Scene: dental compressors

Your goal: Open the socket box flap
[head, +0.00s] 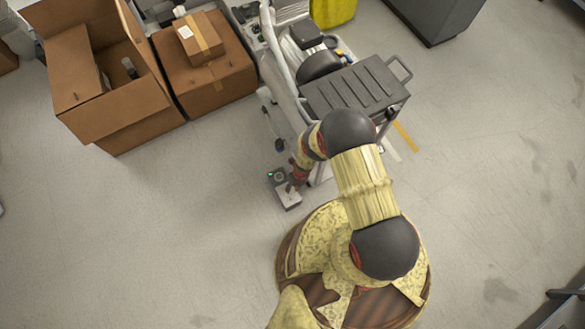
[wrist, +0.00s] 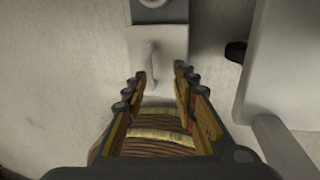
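The socket box (head: 286,188) is a small grey box low beside the compressor, with a green light at its upper left. In the wrist view its pale flap (wrist: 172,45) looks closed and carries a thin curved handle (wrist: 151,62). Part of a round fitting (wrist: 152,2) shows above the flap. My gripper (wrist: 160,75) is open, with its two fingers apart and pointing at the flap. The handle lies ahead of the gap, nearer the left fingertip; I cannot tell whether they touch. In the head view my gripper (head: 297,183) is over the box's right side, partly hiding it.
The compressor unit (head: 355,85) with a dark ribbed cover stands just above and right of the box. Cardboard boxes (head: 110,110) stand at the upper left. In the wrist view a pale panel (wrist: 280,70) rises close on the right. The floor left of the box is clear.

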